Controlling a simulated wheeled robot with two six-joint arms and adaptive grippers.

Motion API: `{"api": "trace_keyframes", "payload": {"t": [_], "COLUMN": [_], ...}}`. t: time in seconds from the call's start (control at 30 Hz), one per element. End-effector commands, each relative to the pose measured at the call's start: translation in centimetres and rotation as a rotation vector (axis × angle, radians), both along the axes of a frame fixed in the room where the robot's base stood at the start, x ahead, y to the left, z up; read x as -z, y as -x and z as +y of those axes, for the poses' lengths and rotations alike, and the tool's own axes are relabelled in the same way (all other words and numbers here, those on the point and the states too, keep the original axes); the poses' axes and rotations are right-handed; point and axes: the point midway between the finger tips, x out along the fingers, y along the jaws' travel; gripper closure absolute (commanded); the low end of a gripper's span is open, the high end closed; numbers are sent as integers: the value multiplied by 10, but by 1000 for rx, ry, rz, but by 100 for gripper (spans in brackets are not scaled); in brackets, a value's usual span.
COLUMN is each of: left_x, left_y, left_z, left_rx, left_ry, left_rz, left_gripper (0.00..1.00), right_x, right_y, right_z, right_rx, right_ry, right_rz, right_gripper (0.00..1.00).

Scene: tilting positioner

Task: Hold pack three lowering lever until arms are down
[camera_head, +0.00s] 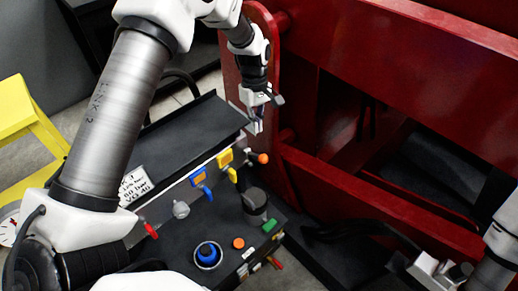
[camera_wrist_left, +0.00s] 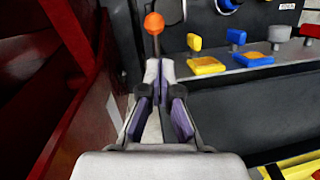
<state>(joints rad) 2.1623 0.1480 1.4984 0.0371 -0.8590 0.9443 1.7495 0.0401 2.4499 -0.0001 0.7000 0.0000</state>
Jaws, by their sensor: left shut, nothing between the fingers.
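A lever with an orange ball knob (camera_head: 262,158) stands at the far end of the black control panel (camera_head: 190,235). In the left wrist view the orange knob (camera_wrist_left: 153,22) is just beyond my fingertips, with its rod running down toward them. My left gripper (camera_head: 256,126) is shut and empty, close above the lever; it also shows in the left wrist view (camera_wrist_left: 158,68). I cannot tell whether the fingertips touch the rod. No label naming pack three is readable. The lowering arms cannot be made out.
Yellow (camera_head: 232,174), blue (camera_head: 207,192) and red (camera_head: 151,230) handles line the panel, with a blue knob (camera_head: 208,253) in front. A large red steel frame (camera_head: 390,60) stands close beyond the gripper. A yellow stand (camera_head: 30,125) is at left. Part of my right arm shows at lower right.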

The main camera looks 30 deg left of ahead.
Motion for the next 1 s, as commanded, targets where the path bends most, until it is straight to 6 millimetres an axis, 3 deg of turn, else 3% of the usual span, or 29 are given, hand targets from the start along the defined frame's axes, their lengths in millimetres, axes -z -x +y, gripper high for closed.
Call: {"api": "trace_keyframes", "payload": {"t": [0.13,0.47,1.0], "left_x": [-18,-13,74], "left_y": [-12,-10,6], "left_z": [3,2,-10], "left_rx": [-27,-24,-23], "left_ry": [3,2,2], "left_rz": [-12,-9,-9], "left_gripper": [100,100,100], "right_x": [3,1,-16], "right_y": [0,0,0], "right_z": [0,0,0], "right_rx": [0,0,0], "right_ry": [0,0,0], "right_rz": [0,-1,0], "right_gripper": [60,60,60]}}
